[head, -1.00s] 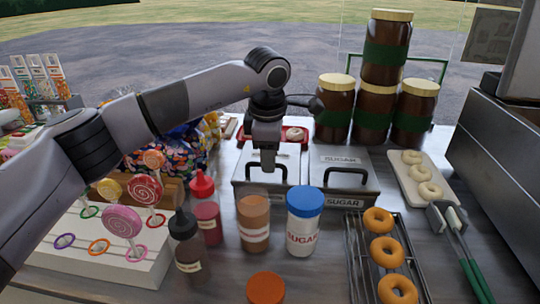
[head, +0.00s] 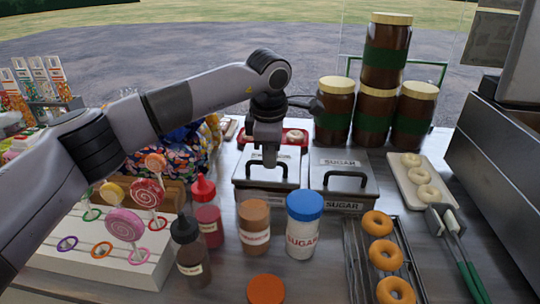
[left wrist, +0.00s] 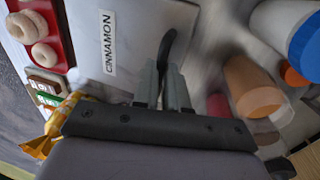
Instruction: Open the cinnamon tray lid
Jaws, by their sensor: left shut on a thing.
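The cinnamon tray is a metal tray with a flat closed lid (head: 243,172) and a dark bar handle, left of the sugar tray in the head view. Its white label reading CINNAMON (left wrist: 108,42) shows in the left wrist view. My left gripper (head: 267,163) points straight down over the lid and is shut on its handle (left wrist: 167,44). The fingers hide part of the handle. The lid looks flat on the tray. My right gripper is in neither view.
The sugar tray (head: 330,177) stands close on the right. In front are a brown-lidded shaker (head: 254,228), a blue-lidded sugar jar (head: 303,228) and a red bottle (head: 206,215). Behind is a red tray (head: 283,138) with donuts. Tall brown jars (head: 333,108) stand back right.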

